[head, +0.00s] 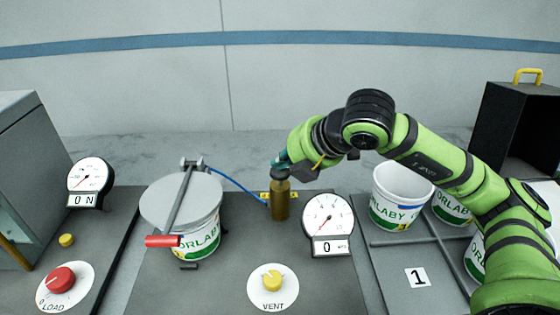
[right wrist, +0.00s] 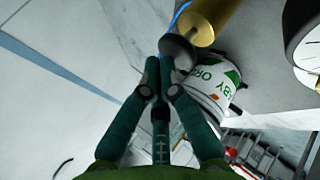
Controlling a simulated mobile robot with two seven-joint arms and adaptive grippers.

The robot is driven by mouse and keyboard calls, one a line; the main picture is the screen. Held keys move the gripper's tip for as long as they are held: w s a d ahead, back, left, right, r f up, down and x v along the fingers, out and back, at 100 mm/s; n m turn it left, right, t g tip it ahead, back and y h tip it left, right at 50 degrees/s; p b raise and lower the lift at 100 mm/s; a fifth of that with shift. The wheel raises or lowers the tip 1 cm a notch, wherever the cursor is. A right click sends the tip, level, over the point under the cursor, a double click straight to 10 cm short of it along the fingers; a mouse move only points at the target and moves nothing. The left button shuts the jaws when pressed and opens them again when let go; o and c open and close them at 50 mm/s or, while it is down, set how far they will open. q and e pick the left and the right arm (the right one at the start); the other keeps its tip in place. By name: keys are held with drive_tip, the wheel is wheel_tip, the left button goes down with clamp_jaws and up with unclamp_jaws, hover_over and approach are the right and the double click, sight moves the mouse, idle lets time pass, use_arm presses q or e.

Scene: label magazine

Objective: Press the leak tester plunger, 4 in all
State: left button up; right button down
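The leak tester plunger is an upright brass cylinder (head: 280,203) with a dark round knob (head: 280,174) on top, standing on the grey bench panel. My right gripper (head: 281,160) is right over the knob, fingers pointing down. In the right wrist view my right gripper (right wrist: 159,68) has its two fingertips together with nothing between them. The knob (right wrist: 178,50) and brass cylinder (right wrist: 213,20) are just beyond the tips; I cannot tell whether they touch. The dial gauge (head: 328,216) right of the plunger shows 0 on its counter. My left gripper is not in view.
A lidded white tub (head: 199,242) under a clamp with a red handle (head: 163,241) stands left of the plunger. A yellow VENT knob (head: 273,280) is in front. Tubs (head: 399,197) stand in the divided tray at right. A red LOAD knob (head: 60,280) is far left.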

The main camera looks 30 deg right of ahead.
sight(283, 172)
drive_tip(key=shift+f+b, duration=0.5)
drive_tip(key=shift+f, duration=0.1)
drive_tip(key=shift+r, duration=0.1)
idle(0.5)
drive_tip(key=shift+r+p, duration=1.45)
drive_tip(key=shift+r, duration=0.85)
drive_tip(key=shift+r, duration=0.1)
wheel_tip(283, 172, up, 5)
drive_tip(key=p, duration=0.3)
idle(0.7)
